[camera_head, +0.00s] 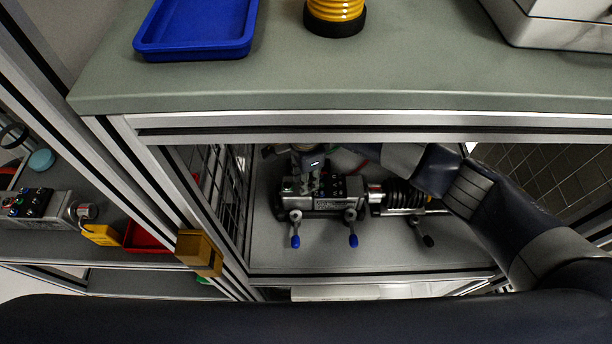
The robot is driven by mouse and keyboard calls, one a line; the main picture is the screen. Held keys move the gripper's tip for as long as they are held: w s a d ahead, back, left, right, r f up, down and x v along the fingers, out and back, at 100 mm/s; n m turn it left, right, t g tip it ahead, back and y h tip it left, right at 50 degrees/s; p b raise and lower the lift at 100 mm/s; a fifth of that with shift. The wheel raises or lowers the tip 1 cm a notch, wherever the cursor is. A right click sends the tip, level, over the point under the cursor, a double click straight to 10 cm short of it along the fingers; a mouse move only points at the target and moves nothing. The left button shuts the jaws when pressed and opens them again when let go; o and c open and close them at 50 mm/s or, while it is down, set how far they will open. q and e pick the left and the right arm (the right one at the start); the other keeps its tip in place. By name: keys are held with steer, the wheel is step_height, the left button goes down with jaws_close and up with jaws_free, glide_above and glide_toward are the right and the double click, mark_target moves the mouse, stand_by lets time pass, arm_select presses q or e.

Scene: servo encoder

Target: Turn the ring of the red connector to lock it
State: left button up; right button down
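A grey servo unit (322,204) with a row of small coloured connectors on top stands on the lower shelf, under the worktop. My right arm comes in from the right. Its gripper (308,184) points down at the connectors on the left part of the unit. The fingers are small and dark here, so I cannot tell whether they are open or shut or touch a connector. The red connector and its ring are not clearly visible; the gripper may cover them. A thin red cable shows behind the unit. My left gripper is not in view.
The worktop edge (350,124) overhangs the shelf. Blue-tipped levers (353,240) stick out in front. Mesh walls flank the bay. The shelf front (380,257) is clear. A blue tray (197,47) stands on top.

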steer(key=shift+m+b, duration=0.7)
steer(key=shift+m, duration=0.7)
steer(key=c, duration=1.6)
jaws_free()
step_height(320, 180, up, 12)
